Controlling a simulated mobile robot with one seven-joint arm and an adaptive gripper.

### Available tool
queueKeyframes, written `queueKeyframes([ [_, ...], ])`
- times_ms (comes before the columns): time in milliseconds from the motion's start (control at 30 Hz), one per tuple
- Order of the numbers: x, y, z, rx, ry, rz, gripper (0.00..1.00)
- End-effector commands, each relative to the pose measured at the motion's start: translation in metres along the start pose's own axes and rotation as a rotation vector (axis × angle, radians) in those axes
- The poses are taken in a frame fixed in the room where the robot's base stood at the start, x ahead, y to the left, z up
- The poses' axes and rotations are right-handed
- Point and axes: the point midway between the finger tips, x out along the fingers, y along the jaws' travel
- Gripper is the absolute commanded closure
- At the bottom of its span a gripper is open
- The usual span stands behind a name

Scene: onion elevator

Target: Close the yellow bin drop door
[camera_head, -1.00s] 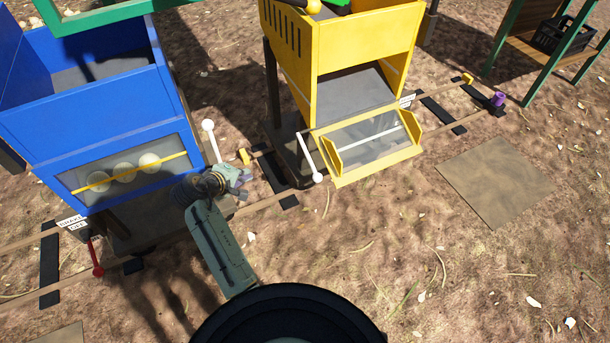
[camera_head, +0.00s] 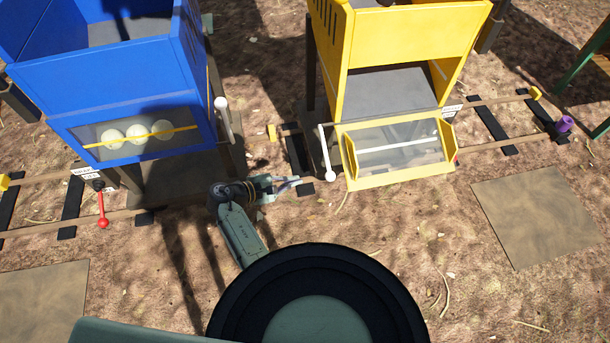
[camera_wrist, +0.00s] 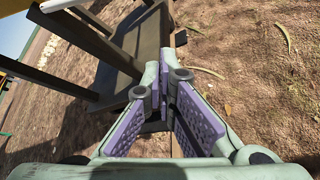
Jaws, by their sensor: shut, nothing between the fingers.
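The yellow bin (camera_head: 416,36) stands on legs at the upper right of the head view. Its drop door (camera_head: 398,152), a yellow frame with a clear panel, hangs open, tilted outward and down at the front. A white lever with a round knob (camera_head: 330,175) points down at the door's left side. My gripper (camera_head: 298,182) is shut and empty, left of that lever and apart from it, low in front of the bins. In the wrist view its purple-padded fingers (camera_wrist: 175,100) are together, aimed towards a dark flat base.
The blue bin (camera_head: 120,70) at the left holds several pale round things behind its clear, closed door. It has a white lever (camera_head: 223,118) and a red lever (camera_head: 102,210). Rails (camera_head: 68,205) run under both bins. Flat brown plates (camera_head: 535,215) lie on open ground in front.

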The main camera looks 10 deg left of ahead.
Motion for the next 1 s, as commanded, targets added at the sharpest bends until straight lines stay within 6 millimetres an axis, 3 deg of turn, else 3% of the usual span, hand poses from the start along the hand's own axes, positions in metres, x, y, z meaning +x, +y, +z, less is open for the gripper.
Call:
queueKeyframes([
  [400, 0.087, -0.001, 0.001, 0.003, -0.002, -0.004, 1.00],
  [633, 0.075, 0.001, 0.031, 0.003, 0.002, 0.000, 1.00],
  [1000, 0.074, 0.000, 0.038, 0.002, 0.001, -0.001, 1.00],
])
